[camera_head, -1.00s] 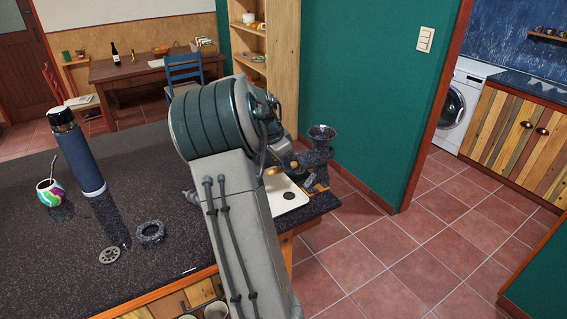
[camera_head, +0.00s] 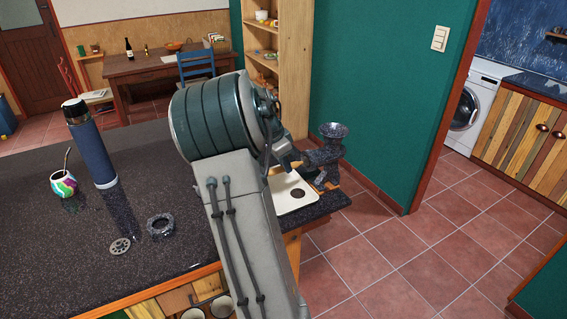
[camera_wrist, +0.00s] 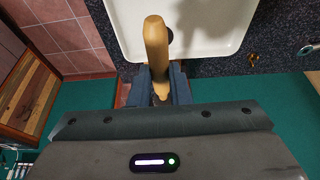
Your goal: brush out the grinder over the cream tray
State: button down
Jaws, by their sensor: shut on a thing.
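The dark speckled grinder (camera_head: 327,150), with a flared funnel top, stands upright at the far right corner of the counter. The cream tray (camera_head: 287,204) lies below and in front of it, with a dark round patch on it. The tray (camera_wrist: 215,28) also fills the top of the wrist view. My gripper (camera_wrist: 160,90) is shut on a wooden-handled brush (camera_wrist: 156,45), which reaches over the tray. The brush's bristles cannot be made out. In the head view my arm hides most of my gripper and part of the tray.
A dark ring (camera_head: 160,226) and a perforated metal disc (camera_head: 120,246) lie on the counter (camera_head: 60,250) left of my arm. A blue flask (camera_head: 92,148) and a colourful gourd cup (camera_head: 62,183) stand farther left. The tray sits near the counter's right edge.

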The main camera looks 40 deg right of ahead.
aim_at(294, 163)
jog(key=shift+s+d, duration=0.2)
jog(key=shift+d, duration=0.7)
jog(key=shift+s+d, duration=0.2)
jog(key=shift+d, duration=0.7)
jog(key=shift+a, duration=0.1)
jog(key=shift+w+a, duration=0.2)
jog(key=shift+a, duration=0.75)
jog(key=shift+w+a, duration=0.2)
jog(key=shift+a, duration=0.7)
jog(key=shift+d, duration=0.15)
jog(key=shift+s+d, duration=0.2)
jog(key=shift+d, duration=0.7)
jog(key=shift+s+d, duration=0.2)
jog(key=shift+d, duration=0.7)
jog(key=shift+a, duration=0.2)
jog(key=shift+w+a+b, duration=0.15)
jog(key=shift+w+a, duration=0.05)
jog(key=shift+a, duration=0.65)
jog(key=shift+w+a+b, duration=0.15)
jog(key=shift+w+a, duration=0.05)
jog(key=shift+a, duration=0.65)
